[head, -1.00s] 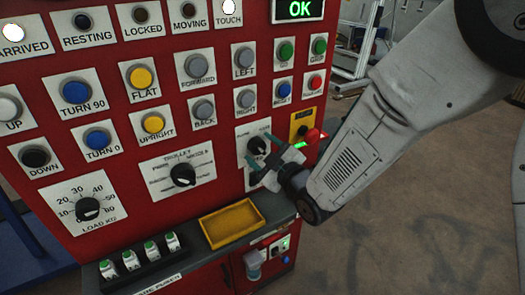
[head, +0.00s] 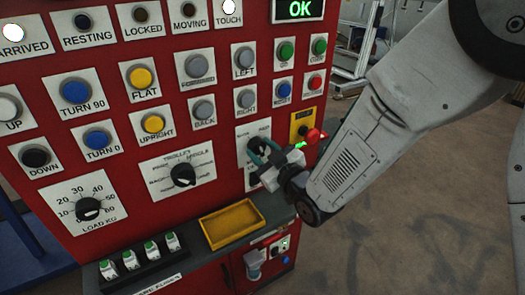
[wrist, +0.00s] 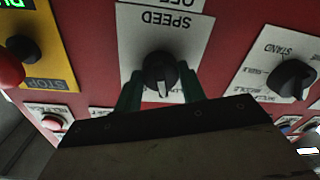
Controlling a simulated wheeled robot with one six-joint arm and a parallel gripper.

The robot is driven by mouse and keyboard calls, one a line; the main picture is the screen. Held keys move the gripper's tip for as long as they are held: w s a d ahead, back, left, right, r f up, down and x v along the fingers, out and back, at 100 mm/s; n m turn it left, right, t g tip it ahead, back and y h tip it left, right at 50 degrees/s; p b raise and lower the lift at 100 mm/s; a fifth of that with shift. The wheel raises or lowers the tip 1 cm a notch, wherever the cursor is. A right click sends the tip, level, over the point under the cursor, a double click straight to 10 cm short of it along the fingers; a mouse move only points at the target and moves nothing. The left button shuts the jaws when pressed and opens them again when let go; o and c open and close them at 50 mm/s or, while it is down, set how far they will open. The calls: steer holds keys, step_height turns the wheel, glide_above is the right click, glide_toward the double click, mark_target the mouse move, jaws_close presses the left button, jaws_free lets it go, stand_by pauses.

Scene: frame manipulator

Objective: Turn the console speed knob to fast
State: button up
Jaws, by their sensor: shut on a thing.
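The speed knob (head: 258,146) is a round black knob on a white plate on the red console, partly hidden by my gripper in the head view. In the wrist view the speed knob (wrist: 160,70) sits under the upside-down word SPEED, its white pointer mark aimed down in the picture. My gripper (head: 265,158) has teal fingers; in the wrist view its fingers (wrist: 160,90) stand on either side of the knob, shut on it. The slow and fast markings are not readable; my gripper's body hides the lower part of the plate.
A red stop button (head: 312,135) on a yellow plate is close to the right of my gripper. The trolley knob (head: 183,175) is to the left. A yellow tray (head: 232,238) lies on the ledge below. Open floor lies to the right.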

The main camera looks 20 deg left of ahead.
steer(key=m, duration=0.5)
steer(key=shift+f+m, duration=0.1)
steer(key=shift+m, duration=0.2)
steer(key=m, duration=0.5)
steer(key=shift+s+t, duration=0.1)
steer(key=shift+t, duration=0.3)
steer(key=o, duration=1)
steer(key=v, duration=0.7)
steer(key=shift+s+d, duration=0.25)
